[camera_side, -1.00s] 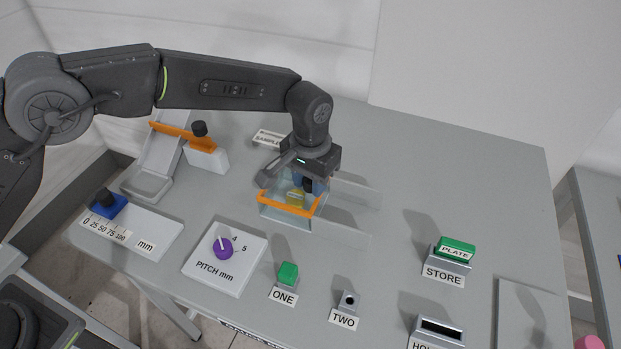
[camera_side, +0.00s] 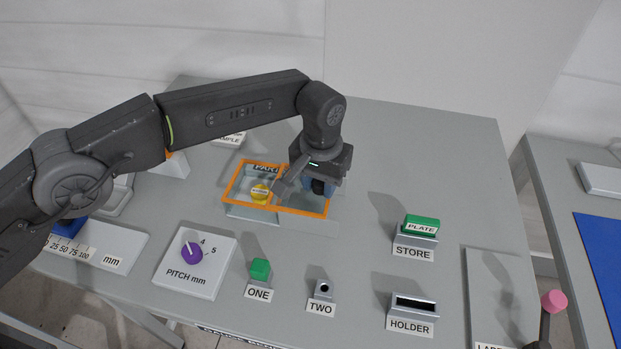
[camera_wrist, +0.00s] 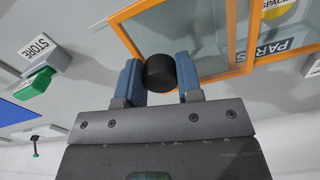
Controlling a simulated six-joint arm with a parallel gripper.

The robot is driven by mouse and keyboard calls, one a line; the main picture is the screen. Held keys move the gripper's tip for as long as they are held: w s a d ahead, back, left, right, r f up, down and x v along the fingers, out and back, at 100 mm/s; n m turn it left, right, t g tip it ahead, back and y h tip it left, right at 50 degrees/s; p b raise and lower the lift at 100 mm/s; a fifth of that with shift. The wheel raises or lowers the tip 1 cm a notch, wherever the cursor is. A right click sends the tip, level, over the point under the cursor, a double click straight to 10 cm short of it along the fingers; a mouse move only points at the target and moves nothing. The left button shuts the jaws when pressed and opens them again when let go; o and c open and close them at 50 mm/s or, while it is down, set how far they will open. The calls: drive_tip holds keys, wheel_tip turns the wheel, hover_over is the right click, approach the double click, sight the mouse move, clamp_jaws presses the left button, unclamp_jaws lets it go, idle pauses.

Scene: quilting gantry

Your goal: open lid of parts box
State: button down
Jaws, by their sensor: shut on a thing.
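The parts box (camera_side: 234,212) stands mid-bench, with an orange rim and a label partly reading "PAR". A yellow piece (camera_side: 260,191) lies in its left part, with no lid pane seen over it. The clear, orange-framed lid (camera_side: 308,211) lies to the right, offset from the box; it also shows in the wrist view (camera_wrist: 200,32). My gripper (camera_side: 318,187) is above the lid. In the wrist view its blue fingers (camera_wrist: 160,75) are shut on the lid's black knob (camera_wrist: 161,72). My gripper hides part of the lid in the side view.
The green PLATE block on the STORE stand (camera_side: 421,228) is to the right. The green ONE button (camera_side: 260,268), the TWO socket (camera_side: 323,288), the HOLDER (camera_side: 412,304) and the PITCH dial (camera_side: 191,252) are in front. Bench right of the lid is clear.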

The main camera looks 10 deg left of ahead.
drive_tip(key=c, duration=0.8)
unclamp_jaws()
drive_tip(key=shift+r, duration=3.75)
